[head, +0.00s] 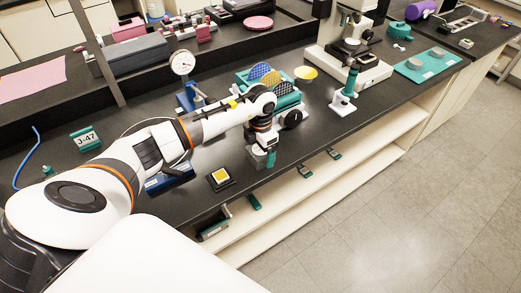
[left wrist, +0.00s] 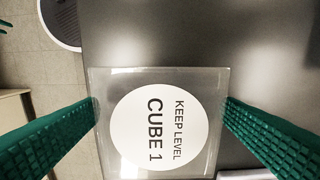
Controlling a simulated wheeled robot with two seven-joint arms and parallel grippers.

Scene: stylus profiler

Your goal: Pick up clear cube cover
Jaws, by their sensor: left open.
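The clear cube cover (left wrist: 103,84) fills the middle of the left wrist view. It is transparent, with a round white label reading "KEEP LEVEL CUBE 1". In the head view it (head: 257,158) stands on the black bench near the front edge, partly hidden by my gripper. My left gripper (head: 266,152) points down over it. In the left wrist view the gripper's green ribbed fingers (left wrist: 162,104) are open, one on each side of the cover. I cannot tell whether they touch it. My right gripper is not in view.
A yellow sample on a black square base (head: 220,178) lies left of the cover. A teal rack with coloured wafers (head: 270,80) stands behind my gripper, and a dial gauge (head: 183,64) behind my arm. A green-and-white stand (head: 345,97) is at right. The bench's front edge is close.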

